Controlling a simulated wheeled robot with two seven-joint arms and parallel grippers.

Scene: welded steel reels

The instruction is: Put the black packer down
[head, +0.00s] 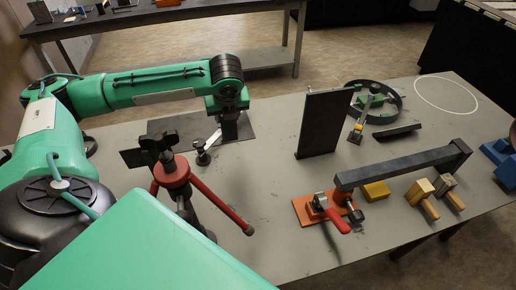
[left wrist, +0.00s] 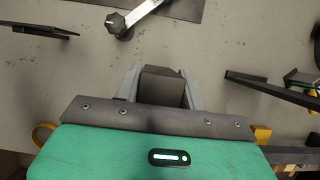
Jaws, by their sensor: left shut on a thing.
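The black packer (left wrist: 162,88) is a dark block between the two grey fingers of my left gripper (left wrist: 163,98) in the left wrist view. The fingers are shut on its sides. In the head view my left gripper (head: 230,130) points down over the bench (head: 275,200), beside the edge of a flat dark plate (head: 170,124). The packer is hard to tell from the dark fingers there. I cannot tell whether its underside touches the bench. My right gripper is not in view.
A black knob with a silver lever (head: 203,157) stands close to the gripper. A red-legged stand (head: 173,172) is nearer me. An upright dark plate (head: 324,124), a ring (head: 398,110), an orange clamp base (head: 305,208) and wooden blocks (head: 420,192) lie right. A white circle (head: 447,95) is empty.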

